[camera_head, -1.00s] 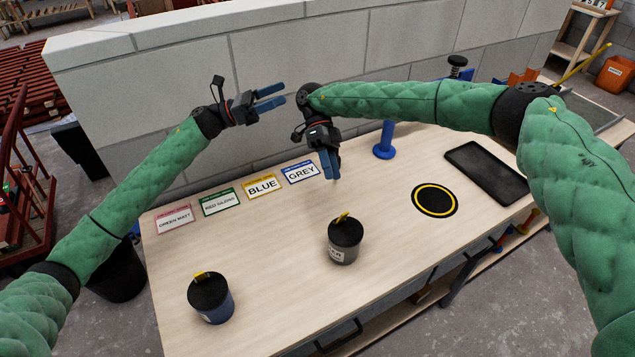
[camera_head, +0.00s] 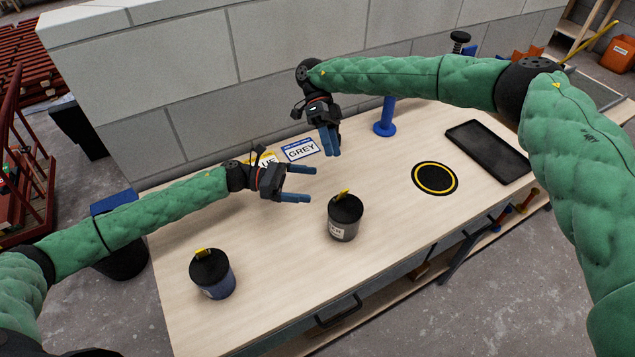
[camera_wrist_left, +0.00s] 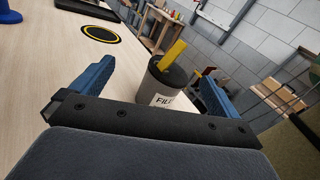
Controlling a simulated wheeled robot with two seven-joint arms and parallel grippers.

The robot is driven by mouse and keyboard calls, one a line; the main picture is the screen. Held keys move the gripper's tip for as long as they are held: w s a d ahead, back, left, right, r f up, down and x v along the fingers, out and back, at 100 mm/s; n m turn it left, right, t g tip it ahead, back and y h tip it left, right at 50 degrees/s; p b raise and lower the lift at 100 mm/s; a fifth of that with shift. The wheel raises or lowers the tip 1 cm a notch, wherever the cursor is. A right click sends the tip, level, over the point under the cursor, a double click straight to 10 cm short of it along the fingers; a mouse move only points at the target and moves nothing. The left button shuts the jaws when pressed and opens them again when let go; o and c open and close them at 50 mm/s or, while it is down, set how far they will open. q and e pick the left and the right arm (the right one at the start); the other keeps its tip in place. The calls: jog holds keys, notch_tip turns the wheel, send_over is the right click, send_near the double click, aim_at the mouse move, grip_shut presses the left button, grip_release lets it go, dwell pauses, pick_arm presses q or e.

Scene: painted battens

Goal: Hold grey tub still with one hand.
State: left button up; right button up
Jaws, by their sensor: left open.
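The grey tub (camera_head: 345,226) stands upright on the wooden table, with a black lid, a yellow tab on top and a white label. My left gripper (camera_head: 305,184) is open and empty, to the upper left of the tub, its blue fingers pointing right. In the left wrist view the tub (camera_wrist_left: 158,84) shows ahead, between the blue fingers (camera_wrist_left: 152,92) and apart from them. My right gripper (camera_head: 330,142) hangs with fingers down over the back of the table, behind the tub. Its fingers look close together; whether they are shut is unclear.
A blue tub (camera_head: 215,282) with a black lid stands at the table's front left. A GREY card (camera_head: 300,150) lies at the back, near a blue post (camera_head: 386,122). A black-and-yellow disc (camera_head: 435,178) and a black tray (camera_head: 490,148) lie to the right.

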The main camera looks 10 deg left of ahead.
pick_arm(q)
jog(key=s+d+r+m+g, duration=0.2)
jog(key=d+r+m, duration=0.1)
jog(key=d, duration=0.1)
jog(key=m, duration=0.1)
send_near(345, 208)
jog(key=d, duration=0.2)
jog(key=shift+s+d+f, duration=0.1)
jog(key=shift+d+f, duration=0.2)
jog(key=shift+f, duration=0.05)
jog(key=d, duration=0.5)
jog(key=s+d, duration=0.1)
jog(key=d, duration=0.1)
jog(key=shift+d+r, duration=0.15)
jog(key=shift+d, duration=0.05)
